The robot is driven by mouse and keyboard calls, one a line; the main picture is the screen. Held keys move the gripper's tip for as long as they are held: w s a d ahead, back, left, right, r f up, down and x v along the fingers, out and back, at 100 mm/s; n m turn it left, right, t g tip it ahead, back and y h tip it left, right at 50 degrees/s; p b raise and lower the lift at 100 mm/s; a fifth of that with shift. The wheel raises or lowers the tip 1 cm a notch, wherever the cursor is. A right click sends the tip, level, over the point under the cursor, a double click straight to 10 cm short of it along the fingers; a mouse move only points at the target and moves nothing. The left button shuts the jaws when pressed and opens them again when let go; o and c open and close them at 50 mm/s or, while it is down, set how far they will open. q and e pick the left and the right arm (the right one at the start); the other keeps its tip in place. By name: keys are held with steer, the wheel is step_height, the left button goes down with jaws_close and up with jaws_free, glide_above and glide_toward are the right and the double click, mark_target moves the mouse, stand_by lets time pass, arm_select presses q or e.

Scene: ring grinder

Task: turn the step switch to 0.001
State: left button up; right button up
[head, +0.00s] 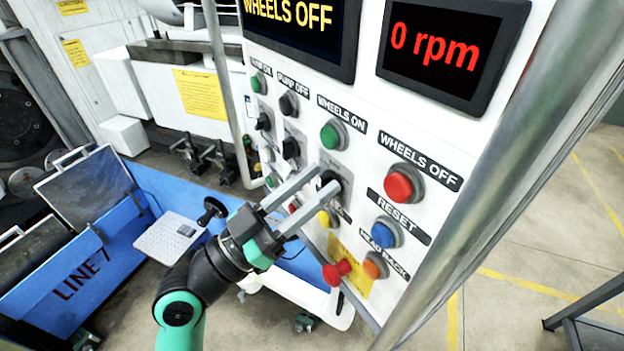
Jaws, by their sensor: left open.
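My left gripper (324,182) reaches up from the lower left to the white control panel (450,120). Its two grey fingers are apart. The fingertips are at a black rotary switch (337,177), below the green WHEELS ON button; the fingers partly cover it. I cannot tell whether they touch it. Two more black rotary switches, an upper one (263,122) and a lower one (290,148), sit to the left on the panel. The switch labels and the 0.001 mark are hidden or too small to read. My right gripper is not in view.
Close around are a green button (333,135), red WHEELS OFF button (403,183), blue RESET button (385,232), yellow button (327,218), orange button (375,265) and red mushroom button (337,272). Screens read WHEELS OFF and 0 rpm. A grey post (500,160) edges the panel's right.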

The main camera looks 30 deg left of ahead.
arm_select(q)
steer(key=shift+f, duration=0.1)
jaws_close()
stand_by(0.4)
steer(key=shift+w+n+y+p, duration=0.1)
steer(key=shift+n+y+p, duration=0.5)
steer(key=shift+n+p, duration=0.35)
steer(key=n+y+p, duration=0.1)
steer(key=n+p, duration=0.2)
steer(key=p, duration=0.1)
steer(key=n+y+p, duration=0.2)
steer(key=n+p, duration=0.2)
steer(key=n+y+p, duration=0.2)
steer(key=n+p, duration=0.1)
steer(key=p, duration=0.1)
steer(key=shift+a+n+t+p, duration=0.15)
steer(key=shift+n+t+p, duration=0.2)
steer(key=shift+t+p, duration=0.05)
steer(key=shift+f+n+y+p, duration=0.3)
steer(key=shift+n+y+p, duration=0.1)
steer(key=shift+n+p, duration=0.5)
